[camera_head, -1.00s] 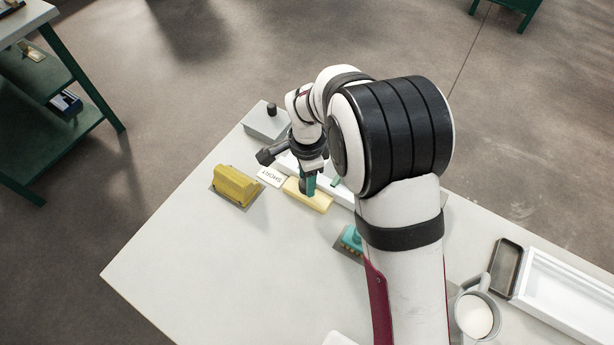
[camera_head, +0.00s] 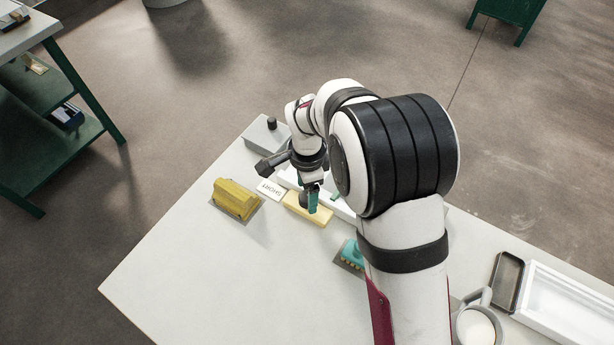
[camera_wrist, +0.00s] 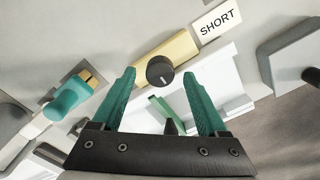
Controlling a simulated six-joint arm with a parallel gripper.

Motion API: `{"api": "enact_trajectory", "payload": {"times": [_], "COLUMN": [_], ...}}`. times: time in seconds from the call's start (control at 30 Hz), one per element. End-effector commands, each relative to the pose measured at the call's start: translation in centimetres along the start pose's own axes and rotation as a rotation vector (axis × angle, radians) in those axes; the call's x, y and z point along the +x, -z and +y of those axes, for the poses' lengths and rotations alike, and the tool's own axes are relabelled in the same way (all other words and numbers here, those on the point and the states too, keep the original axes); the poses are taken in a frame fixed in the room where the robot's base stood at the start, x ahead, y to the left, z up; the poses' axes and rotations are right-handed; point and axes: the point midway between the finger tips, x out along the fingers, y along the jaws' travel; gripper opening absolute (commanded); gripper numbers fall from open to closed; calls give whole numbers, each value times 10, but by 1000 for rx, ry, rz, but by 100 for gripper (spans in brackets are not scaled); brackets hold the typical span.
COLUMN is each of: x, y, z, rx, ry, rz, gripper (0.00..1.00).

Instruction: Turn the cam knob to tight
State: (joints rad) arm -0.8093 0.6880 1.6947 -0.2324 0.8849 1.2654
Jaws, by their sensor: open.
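A round black knob (camera_wrist: 160,71) with a pale pointer line sits on a pale yellow block (camera_wrist: 178,50) in the wrist view. The yellow block also shows in the head view (camera_head: 318,216), with the knob hidden by my gripper. My gripper (camera_wrist: 158,76) is open and empty. Its two teal fingers stand to either side of the knob in the picture; I see no contact, and the height gap is hard to judge. In the head view my gripper (camera_head: 311,200) is over the block.
A white channel-like part (camera_wrist: 225,75) runs alongside the block. A grey box with a dark post (camera_head: 266,137) stands at the table's back corner. A yellow block tool (camera_head: 236,198) and a teal-handled brush (camera_head: 350,254) are nearby. The left front table (camera_head: 190,280) is clear.

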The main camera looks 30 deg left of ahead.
Motion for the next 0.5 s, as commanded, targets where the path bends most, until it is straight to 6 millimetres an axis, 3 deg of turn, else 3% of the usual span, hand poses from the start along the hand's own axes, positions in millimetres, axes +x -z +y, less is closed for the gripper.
{"api": "enact_trajectory", "payload": {"times": [0.3, 0.5], "x": [-95, -138], "y": [0, 0], "z": [-1, -1], "rx": [0, -1], "ry": [7, 4], "rz": [1, 1], "gripper": [76, 76]}}
